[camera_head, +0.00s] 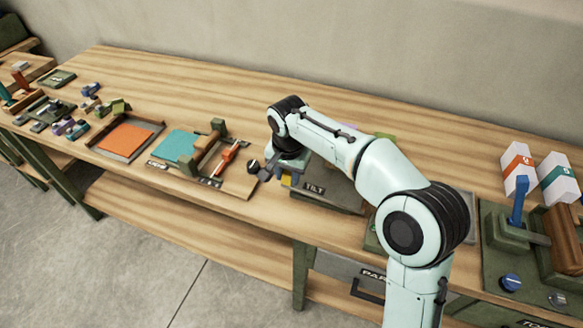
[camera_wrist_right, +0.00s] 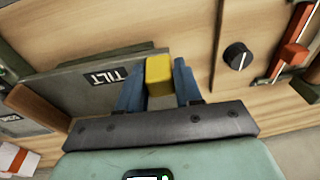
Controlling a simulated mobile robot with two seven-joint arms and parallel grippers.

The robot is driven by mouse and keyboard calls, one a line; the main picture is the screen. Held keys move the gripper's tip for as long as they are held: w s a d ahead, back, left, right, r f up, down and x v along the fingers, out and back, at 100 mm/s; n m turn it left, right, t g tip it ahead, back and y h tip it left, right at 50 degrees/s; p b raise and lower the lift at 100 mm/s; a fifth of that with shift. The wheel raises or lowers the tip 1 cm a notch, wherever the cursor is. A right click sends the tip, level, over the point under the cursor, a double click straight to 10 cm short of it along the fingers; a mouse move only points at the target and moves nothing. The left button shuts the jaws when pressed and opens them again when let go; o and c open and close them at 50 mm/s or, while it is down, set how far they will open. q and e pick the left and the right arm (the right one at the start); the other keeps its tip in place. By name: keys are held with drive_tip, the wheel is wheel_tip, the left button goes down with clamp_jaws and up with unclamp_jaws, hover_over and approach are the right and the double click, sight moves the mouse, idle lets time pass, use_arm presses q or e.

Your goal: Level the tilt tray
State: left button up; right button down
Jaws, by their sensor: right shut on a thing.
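The tilt tray (camera_head: 320,198) is a grey-green tray with a TILT label on its front, partly hidden behind my right arm in the head view. In the right wrist view the tray (camera_wrist_right: 70,85) lies left of the fingers. My right gripper (camera_wrist_right: 158,78) is shut on a yellow block (camera_wrist_right: 158,70) at the tray's end, with a blue finger on each side of it. A bit of the yellow block (camera_head: 286,181) shows under the gripper in the head view. I cannot tell the tray's exact tilt. My left gripper is not in view.
A black knob (camera_head: 254,166) and a red-orange slider (camera_head: 229,155) lie left of the gripper. Teal (camera_head: 175,146) and orange (camera_head: 124,139) panels are further left. White boxes (camera_head: 519,173) and a blue lever (camera_head: 518,203) stand at right.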

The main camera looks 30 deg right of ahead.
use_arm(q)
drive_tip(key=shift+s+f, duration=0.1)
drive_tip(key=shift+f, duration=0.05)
use_arm(e)
drive_tip(key=shift+a+f+h, duration=0.3)
drive_tip(key=shift+f+h, duration=0.3)
drive_tip(key=shift+f, duration=0.1)
drive_tip(key=c, duration=0.8)
unclamp_jaws()
drive_tip(key=shift+c, duration=0.2)
drive_tip(key=shift+r, duration=0.1)
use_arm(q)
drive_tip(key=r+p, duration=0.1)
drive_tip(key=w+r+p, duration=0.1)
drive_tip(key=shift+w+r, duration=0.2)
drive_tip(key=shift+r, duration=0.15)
use_arm(e)
wheel_tip(320, 180, up, 13)
drive_tip(key=s+a, duration=0.1)
drive_tip(key=a, duration=0.1)
drive_tip(key=shift+s, duration=0.25)
drive_tip(key=shift+a, duration=0.1)
